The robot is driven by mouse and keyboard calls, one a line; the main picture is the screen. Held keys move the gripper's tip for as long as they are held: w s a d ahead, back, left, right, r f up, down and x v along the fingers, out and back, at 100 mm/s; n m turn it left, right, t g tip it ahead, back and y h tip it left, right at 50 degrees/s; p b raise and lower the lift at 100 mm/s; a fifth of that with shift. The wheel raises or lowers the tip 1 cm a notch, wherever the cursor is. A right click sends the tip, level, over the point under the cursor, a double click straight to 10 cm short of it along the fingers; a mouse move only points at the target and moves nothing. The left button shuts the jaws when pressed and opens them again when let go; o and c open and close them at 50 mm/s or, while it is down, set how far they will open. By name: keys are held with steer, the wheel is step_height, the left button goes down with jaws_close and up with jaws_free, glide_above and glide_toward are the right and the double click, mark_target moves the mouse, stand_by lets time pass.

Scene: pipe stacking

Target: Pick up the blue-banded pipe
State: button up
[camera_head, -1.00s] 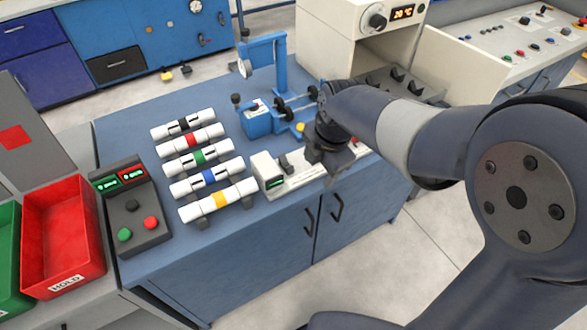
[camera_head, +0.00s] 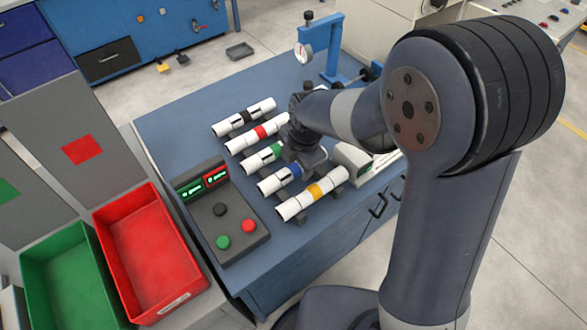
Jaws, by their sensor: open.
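The blue-banded pipe (camera_head: 269,186) lies on supports on the blue workbench, fourth from the back in a row of white pipes. Its left end and part of its blue band show; its right part is partly hidden by my gripper. My gripper (camera_head: 297,165) is over the row, near the blue-banded and green-banded pipes. Its fingers are largely hidden by its own body, and I see no pipe lifted in it. I cannot tell whether it touches the pipe.
The yellow-banded pipe (camera_head: 299,204) lies just in front, and the green-banded pipe (camera_head: 256,162) just behind. Red-banded (camera_head: 241,143) and black-banded (camera_head: 229,125) pipes lie farther back. A button box (camera_head: 222,215), a red bin (camera_head: 150,255) and a green bin (camera_head: 70,285) stand left.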

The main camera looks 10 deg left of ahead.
mark_target(295, 167)
steer(key=shift+w+a+f, duration=0.1)
steer(key=shift+a+f, duration=0.05)
steer(key=shift+f, duration=0.6)
steer(key=shift+a+f, duration=0.15)
steer(key=shift+f, duration=0.6)
steer(key=c, duration=1.1)
steer(key=shift+r, duration=0.1)
step_height(295, 167, up, 10)
steer(key=shift+f, duration=0.1)
